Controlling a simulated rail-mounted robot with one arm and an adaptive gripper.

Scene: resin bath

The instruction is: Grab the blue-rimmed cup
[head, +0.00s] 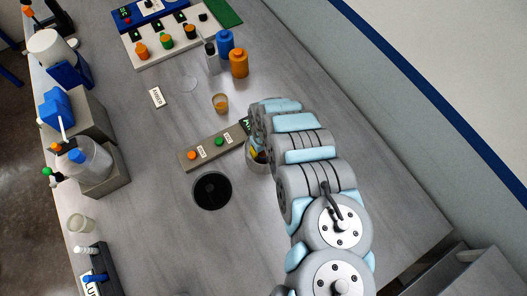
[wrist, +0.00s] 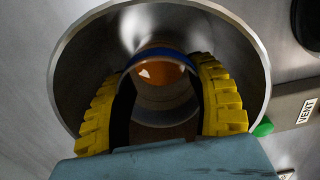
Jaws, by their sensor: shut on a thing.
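The blue-rimmed cup (wrist: 158,54) holds orange liquid and sits inside a round metal vessel (wrist: 75,70) in the wrist view. My gripper (wrist: 165,66) reaches into this vessel. Its two yellow ribbed fingers are shut on the cup, one on each side. In the head view my gripper (head: 258,152) is mostly hidden by my arm, with a bit of yellow showing at the metal vessel (head: 253,166). The cup cannot be made out there.
A button panel (head: 188,165) stands beside the vessel, with a dark round opening (head: 212,190) in front. Another small amber cup (head: 220,103) stands behind the panel. Orange (head: 239,63) and blue (head: 225,43) bottles stand farther back. The table's right side is clear.

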